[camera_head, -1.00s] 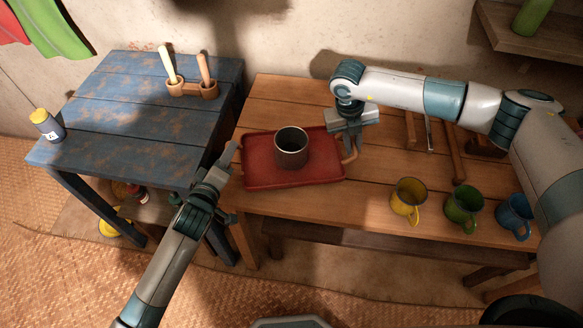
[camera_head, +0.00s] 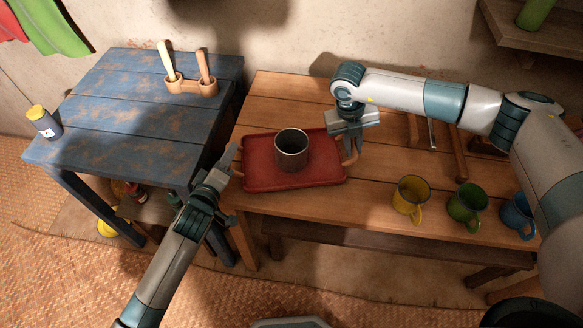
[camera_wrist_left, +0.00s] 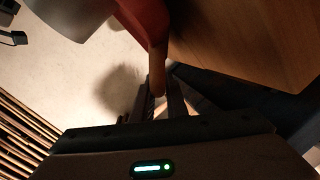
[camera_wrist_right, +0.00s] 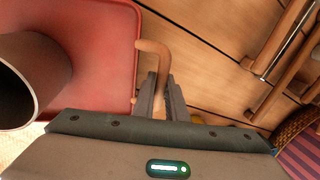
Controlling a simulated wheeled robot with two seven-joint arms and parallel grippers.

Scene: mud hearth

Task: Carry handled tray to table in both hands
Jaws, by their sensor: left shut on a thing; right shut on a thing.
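The red handled tray (camera_head: 262,178) is at the left end of the wooden table in the head view, with a grey metal cup (camera_head: 291,155) standing upright on it. My left gripper (camera_head: 232,160) is at the tray's left end, shut on the left handle (camera_wrist_left: 158,68), which shows in the left wrist view. My right gripper (camera_head: 351,148) is at the tray's right end, shut on the right handle (camera_wrist_right: 153,48), seen clearly in the right wrist view. I cannot tell whether the tray touches the tabletop or is slightly above it.
The wooden table (camera_head: 300,93) also holds yellow (camera_head: 411,197), green (camera_head: 467,205) and blue (camera_head: 518,213) mugs at the right.

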